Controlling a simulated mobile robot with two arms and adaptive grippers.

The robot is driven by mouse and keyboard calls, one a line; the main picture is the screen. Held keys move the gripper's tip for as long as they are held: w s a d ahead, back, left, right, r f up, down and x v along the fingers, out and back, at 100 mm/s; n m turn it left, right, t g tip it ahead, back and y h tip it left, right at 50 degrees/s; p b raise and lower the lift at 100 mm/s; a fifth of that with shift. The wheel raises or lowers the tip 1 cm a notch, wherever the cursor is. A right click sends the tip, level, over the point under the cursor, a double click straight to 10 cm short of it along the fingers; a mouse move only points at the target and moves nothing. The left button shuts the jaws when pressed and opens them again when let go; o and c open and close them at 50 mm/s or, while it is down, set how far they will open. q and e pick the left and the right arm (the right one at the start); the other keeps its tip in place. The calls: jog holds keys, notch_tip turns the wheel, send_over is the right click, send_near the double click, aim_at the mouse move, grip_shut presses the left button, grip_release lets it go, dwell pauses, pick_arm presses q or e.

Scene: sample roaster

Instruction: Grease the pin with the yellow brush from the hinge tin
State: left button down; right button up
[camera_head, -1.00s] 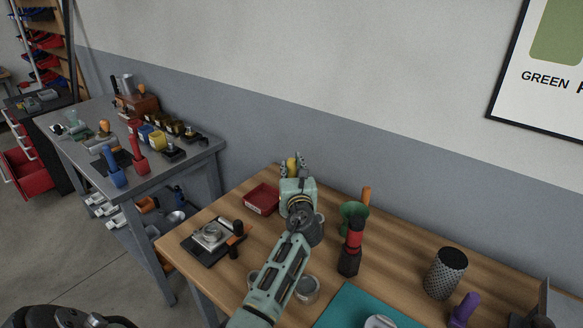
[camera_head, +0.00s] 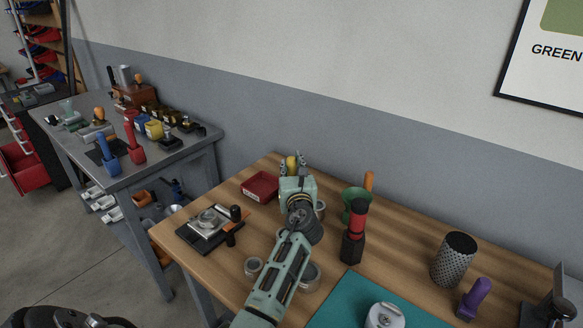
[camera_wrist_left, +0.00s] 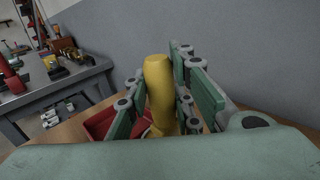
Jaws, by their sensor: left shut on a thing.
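My left gripper (camera_head: 292,165) is over the far edge of the wooden table, shut on the yellow brush (camera_head: 291,163). In the left wrist view the yellow handle of the brush (camera_wrist_left: 160,92) stands upright between the green fingers. Its lower end is hidden by my gripper body. I cannot make out the pin or say for sure which tin is the hinge tin. Several small round tins, one of them a grey tin (camera_head: 253,266), stand beside my left arm. My right gripper is not in view.
A red tray (camera_head: 261,186) lies left of my gripper. A black scale-like device (camera_head: 208,230) stands near the left edge. A green funnel (camera_head: 355,199), a red and black torch-like tool (camera_head: 355,232), a perforated cylinder (camera_head: 453,259) and a purple-handled tool (camera_head: 474,299) stand to the right.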

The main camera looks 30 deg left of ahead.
pick_arm(q)
jog(key=shift+f+b, duration=0.4)
jog(key=shift+f, duration=0.15)
dwell(1.0)
notch_tip(320, 180, up, 7)
jog(key=p, duration=0.8)
jog(key=shift+r, duration=0.15)
dwell(0.7)
jog(key=shift+s, duration=0.2)
jog(key=s+d+r+m+t+h, duration=0.1)
jog(key=s+d+m+h, duration=0.3)
jog(key=s+d, duration=0.7)
jog(key=s+d+r+m+t+h, duration=0.1)
jog(key=s+d+m+t+h, duration=0.2)
jog(key=s+d+h, duration=0.4)
jog(key=s+d+m, duration=0.1)
jog(key=s+d, duration=0.4)
jog(key=d, duration=0.1)
jog(key=shift+s+r+h, duration=0.3)
jog(key=shift+r, duration=0.05)
